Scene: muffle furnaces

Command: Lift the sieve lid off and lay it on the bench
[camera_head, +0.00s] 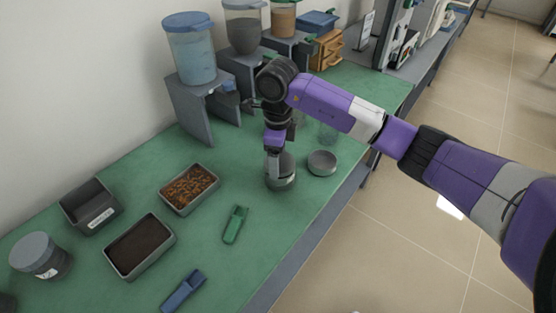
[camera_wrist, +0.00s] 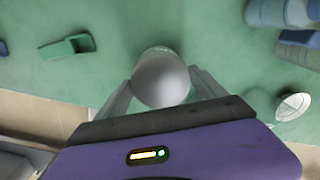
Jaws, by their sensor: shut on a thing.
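A smooth grey round lid (camera_wrist: 161,80) sits between the two fingers of my gripper (camera_wrist: 160,88) in the wrist view. My gripper is shut on it from both sides. In the head view my gripper (camera_head: 279,152) points down over a grey round container (camera_head: 281,182) on the green bench (camera_head: 250,265). The gripper covers part of its top there. I cannot tell whether any gap lies between lid and container. A separate low grey round piece (camera_head: 322,163) lies on the bench just to the right of the container.
A green scoop (camera_head: 235,224) and a blue scoop (camera_head: 183,291) lie nearer the camera. Two filled trays (camera_head: 142,270) (camera_head: 163,205) stand at left. Clear glassware (camera_head: 328,135) and hopper stands (camera_head: 187,110) stand behind. Bare bench lies between the green scoop and the front edge.

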